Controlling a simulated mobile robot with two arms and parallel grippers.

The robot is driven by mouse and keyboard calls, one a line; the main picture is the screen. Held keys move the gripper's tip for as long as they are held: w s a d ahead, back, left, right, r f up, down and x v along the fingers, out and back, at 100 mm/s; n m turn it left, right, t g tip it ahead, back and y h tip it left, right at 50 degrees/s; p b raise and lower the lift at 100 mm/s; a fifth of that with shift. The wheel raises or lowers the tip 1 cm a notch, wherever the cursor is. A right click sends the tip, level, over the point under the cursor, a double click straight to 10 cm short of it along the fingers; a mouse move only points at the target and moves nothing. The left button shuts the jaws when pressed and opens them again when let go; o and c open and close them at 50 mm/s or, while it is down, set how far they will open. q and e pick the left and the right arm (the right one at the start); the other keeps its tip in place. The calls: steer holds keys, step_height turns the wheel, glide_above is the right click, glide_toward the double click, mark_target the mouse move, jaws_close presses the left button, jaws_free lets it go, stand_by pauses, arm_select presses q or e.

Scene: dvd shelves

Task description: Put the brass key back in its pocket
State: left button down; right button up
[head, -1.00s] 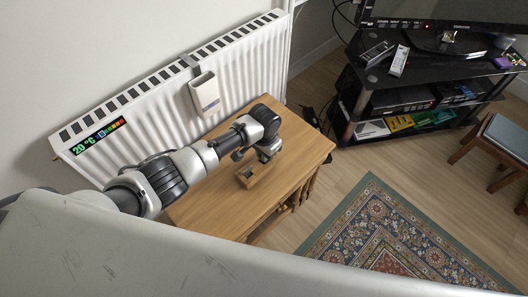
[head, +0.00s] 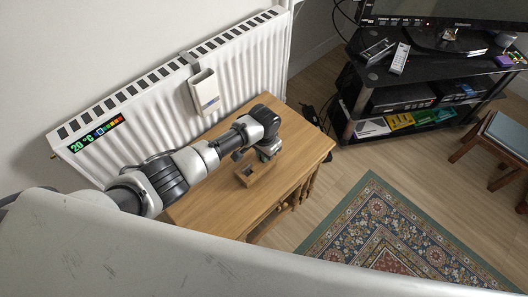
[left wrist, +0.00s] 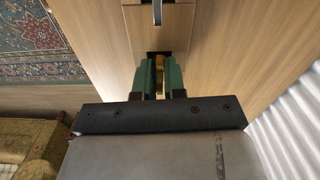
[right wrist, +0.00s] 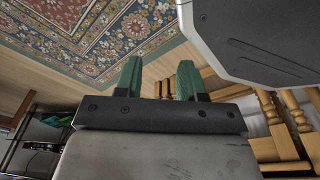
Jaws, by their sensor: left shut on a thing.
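My left gripper (left wrist: 159,78) has green fingers, shut on the brass key (left wrist: 160,62), a narrow golden strip between them in the left wrist view. The fingertips are at a dark pocket (left wrist: 151,47) of a small wooden holder (left wrist: 133,28). I cannot tell how far the key is inside the pocket. In the head view the holder (head: 250,182) sits on the wooden table, with my left gripper (head: 267,155) at its far right end; the key is hidden there. My right gripper (right wrist: 157,80) is open and empty, away from the table top.
A thin silver-and-dark item (left wrist: 157,12) stands in another part of the holder. The wooden table (head: 215,205) has bare top around it. A white radiator (head: 140,125) with a white hanging container (head: 204,92) runs behind. A patterned rug (head: 385,235) lies right.

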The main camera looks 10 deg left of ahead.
arm_select(q)
steer(key=shift+f, duration=0.1)
steer(key=c, duration=1.7)
jaws_free()
steer(key=o, duration=0.6)
arm_select(e)
steer(key=shift+w+d+r, duration=0.2)
steer(key=shift+w, duration=0.15)
arm_select(q)
steer(key=shift+r, duration=0.4)
step_height(320, 180, up, 10)
steer(key=p, duration=0.3)
arm_select(e)
steer(key=s+d+f, duration=0.1)
steer(key=s+f, duration=0.3)
steer(key=s, duration=0.5)
steer(key=shift+s+d+f+g, duration=0.15)
steer(key=shift+d+f+g, duration=0.1)
steer(key=shift+g, duration=0.05)
